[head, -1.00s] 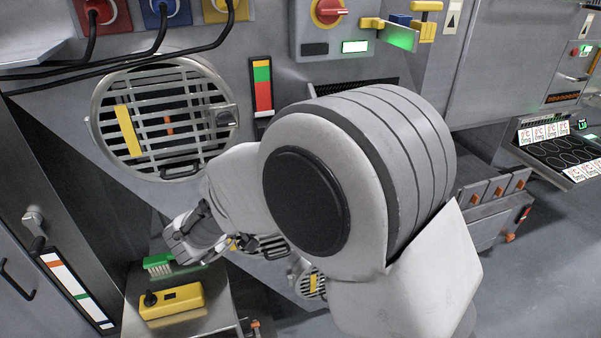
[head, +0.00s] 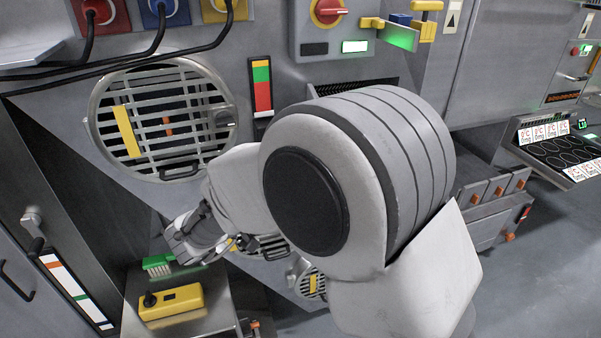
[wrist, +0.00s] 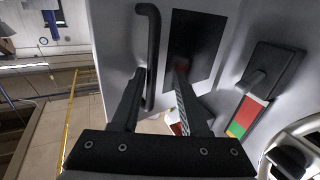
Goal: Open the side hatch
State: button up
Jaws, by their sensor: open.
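In the wrist view a pale grey panel, which looks like the side hatch (wrist: 227,70), faces my gripper (wrist: 160,68). My gripper is open and empty. Its two dark fingers point at the panel, and the handle shows between them, closer to the left finger. I cannot tell how deep the handle sits between the fingers. The panel looks shut. In the head view my arm covers much of the centre, and I cannot make out the fingertips there.
A green brush (head: 158,264) and a yellow control box (head: 170,302) sit on a low metal ledge at lower left. A round grille (head: 150,150) is on the machine front above them. A red, green and yellow strip (wrist: 245,118) is beside the panel. Open floor lies at right.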

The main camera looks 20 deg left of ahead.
jog(key=v, duration=1.7)
jog(key=shift+s, duration=0.25)
jog(key=shift+a, duration=0.1)
